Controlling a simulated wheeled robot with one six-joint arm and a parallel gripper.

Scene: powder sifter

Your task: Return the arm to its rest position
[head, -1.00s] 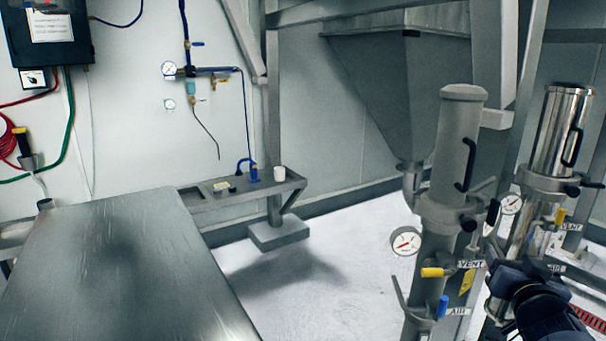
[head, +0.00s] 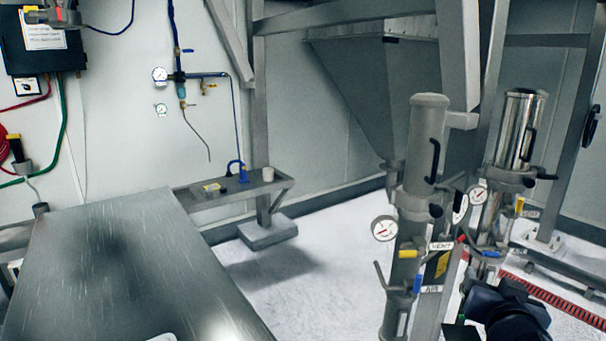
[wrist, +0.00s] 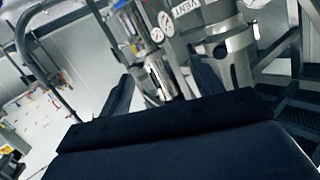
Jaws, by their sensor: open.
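My gripper (wrist: 163,80) shows in the wrist view as two dark fingers standing apart beyond a wide dark body. It is open, and nothing is seen between the fingers. Behind the fingers are the steel sifter columns with gauges, some distance off. In the head view a dark part of my arm (head: 507,312) shows at the bottom right, in front of the lower part of the columns. The fingertips cannot be made out there.
A grey column (head: 424,145) and a shiny steel column (head: 518,130) with valves and a gauge (head: 384,228) stand close to my arm. A steel table (head: 110,270) fills the lower left. A small shelf (head: 220,195) is at the wall. White floor (head: 300,275) between table and columns is clear.

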